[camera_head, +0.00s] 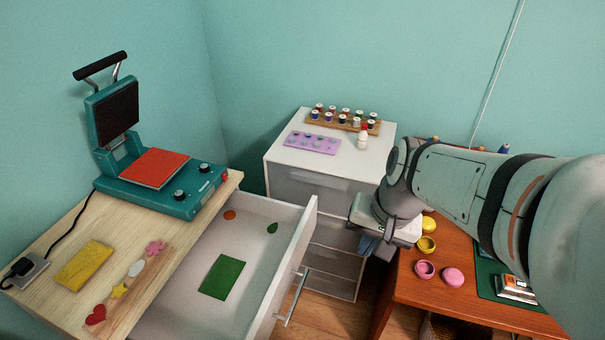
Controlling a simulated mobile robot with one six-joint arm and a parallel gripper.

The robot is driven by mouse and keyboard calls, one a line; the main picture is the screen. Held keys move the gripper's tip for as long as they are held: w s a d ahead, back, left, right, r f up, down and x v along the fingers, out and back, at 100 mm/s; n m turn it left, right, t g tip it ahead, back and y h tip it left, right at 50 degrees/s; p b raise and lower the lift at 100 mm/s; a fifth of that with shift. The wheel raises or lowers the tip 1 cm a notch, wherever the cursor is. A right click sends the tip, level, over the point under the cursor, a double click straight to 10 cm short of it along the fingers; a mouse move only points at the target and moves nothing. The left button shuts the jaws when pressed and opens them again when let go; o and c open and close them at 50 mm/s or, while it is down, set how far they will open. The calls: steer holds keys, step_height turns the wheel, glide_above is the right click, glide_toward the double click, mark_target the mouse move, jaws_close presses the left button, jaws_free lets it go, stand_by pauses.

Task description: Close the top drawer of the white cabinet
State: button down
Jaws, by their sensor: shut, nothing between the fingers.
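A white-fronted drawer (262,300) stands wide open, sliding out from under the wooden worktop at left. Its bar handle (291,298) is on the outer face, toward the right. Inside lie a green cloth square (222,277), an orange round patch and a green leaf shape. A white cabinet (380,147) with stacked grey-fronted drawers stands behind; its top drawer front (318,186) looks flush, partly hidden by my gripper and the open drawer. My gripper (368,246) is shut and empty, pointing down to the right of the open drawer, apart from it.
Thread spools on a wooden rack (343,122), a lilac tray (312,143) and a white bottle top the cabinet. A teal heat press (155,170) stands on the left worktop (60,235). An orange-brown desk (440,294) with pink and yellow pots is at right. Floor shows between.

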steer(key=w+f+m+y+b, duration=0.4)
steer(key=w+f+m+b, duration=0.25)
steer(key=f+m, duration=0.45)
steer(key=m+t+y+b, duration=0.2)
steer(key=m+y+b, duration=0.1)
steer(key=m+b, duration=0.35)
glide_toward(301, 253)
step_height(301, 253, down, 3)
steer(key=a, duration=0.1)
steer(key=w+a+m, duration=0.1)
steer(key=a, duration=0.1)
steer(key=shift+f, duration=0.25)
steer(key=shift+w+a, duration=0.3)
steer(key=shift+a, duration=0.25)
